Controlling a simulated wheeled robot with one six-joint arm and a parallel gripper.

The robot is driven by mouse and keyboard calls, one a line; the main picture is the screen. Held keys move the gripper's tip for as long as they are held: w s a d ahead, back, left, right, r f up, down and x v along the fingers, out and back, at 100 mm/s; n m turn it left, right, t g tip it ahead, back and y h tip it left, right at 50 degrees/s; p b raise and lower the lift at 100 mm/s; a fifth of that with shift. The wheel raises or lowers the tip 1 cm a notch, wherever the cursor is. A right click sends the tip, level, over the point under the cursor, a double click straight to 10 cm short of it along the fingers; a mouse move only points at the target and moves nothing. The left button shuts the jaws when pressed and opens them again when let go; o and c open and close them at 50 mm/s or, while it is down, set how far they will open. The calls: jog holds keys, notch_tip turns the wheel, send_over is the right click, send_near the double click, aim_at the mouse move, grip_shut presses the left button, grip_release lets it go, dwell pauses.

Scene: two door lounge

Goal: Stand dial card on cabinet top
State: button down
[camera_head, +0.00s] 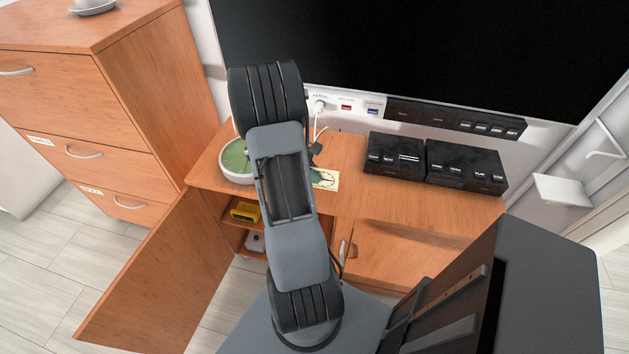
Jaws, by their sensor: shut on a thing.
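My gripper (316,148) is mostly hidden behind my arm; only a small dark part seems to show above the card. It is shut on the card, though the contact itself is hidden.
A pale bowl with green inside (236,160) stands left of my arm. Black boxes (466,166) stand on the right of the top. A cabinet door (165,275) hangs open; a yellow object (245,211) is inside. A white plug (319,106) and screen (420,50) are behind.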

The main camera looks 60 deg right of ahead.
jog(key=shift+w+d+f, duration=0.2)
jog(key=shift+d+f, duration=0.4)
jog(key=shift+f, duration=0.1)
jog(key=shift+d+f, duration=0.2)
jog(key=shift+f, duration=1.6)
jog(key=shift+f, duration=0.15)
jog(key=c, duration=1.3)
grip_release()
jog(key=shift+o, duration=0.2)
